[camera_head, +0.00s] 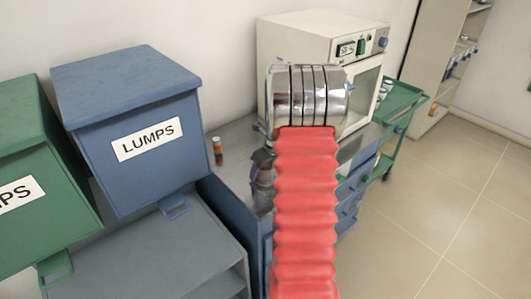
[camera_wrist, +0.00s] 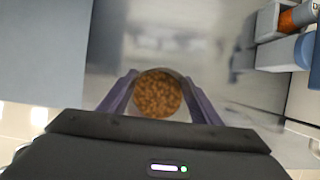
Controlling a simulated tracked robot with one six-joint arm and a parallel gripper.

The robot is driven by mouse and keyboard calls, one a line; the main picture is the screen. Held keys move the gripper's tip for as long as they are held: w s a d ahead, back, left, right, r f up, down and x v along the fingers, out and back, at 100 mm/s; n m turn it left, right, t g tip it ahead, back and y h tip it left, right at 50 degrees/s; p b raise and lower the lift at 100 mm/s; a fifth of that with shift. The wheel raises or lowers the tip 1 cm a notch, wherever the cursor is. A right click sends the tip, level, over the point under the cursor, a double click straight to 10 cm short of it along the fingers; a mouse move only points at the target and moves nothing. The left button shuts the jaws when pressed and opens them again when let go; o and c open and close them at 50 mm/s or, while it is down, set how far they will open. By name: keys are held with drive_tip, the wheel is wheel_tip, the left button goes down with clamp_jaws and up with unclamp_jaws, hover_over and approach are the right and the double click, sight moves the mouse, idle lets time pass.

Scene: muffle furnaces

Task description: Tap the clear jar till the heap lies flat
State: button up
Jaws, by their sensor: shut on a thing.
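In the wrist view the clear jar (camera_wrist: 158,93) shows from above as a round mouth filled with brown, grainy lumps. My gripper (camera_wrist: 158,98) is shut on it, with one purple finger on each side. The lumps cover the whole round I can see; from this angle I cannot tell whether their top is heaped or flat. In the head view my gripper (camera_head: 262,167) is over the grey bench, partly behind my red-sleeved arm, and I cannot make out the jar there. Whether the jar touches the bench is not clear.
A small orange-and-dark bottle (camera_head: 217,152) stands on the bench (camera_head: 236,140). A blue LUMPS bin (camera_head: 130,120) and a green bin (camera_head: 45,160) are at left. A cream furnace (camera_head: 300,45) stands behind my arm, with a green cart (camera_head: 405,105) beyond. Floor at right is clear.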

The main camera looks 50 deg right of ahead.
drive_tip(key=shift+c, duration=0.5)
drive_tip(key=o, duration=1.3)
drive_tip(key=shift+r, duration=0.1)
drive_tip(key=v, duration=1.3)
drive_tip(key=shift+s+a+r, duration=0.1)
drive_tip(key=shift+s+r, duration=0.1)
drive_tip(key=shift+r, duration=0.1)
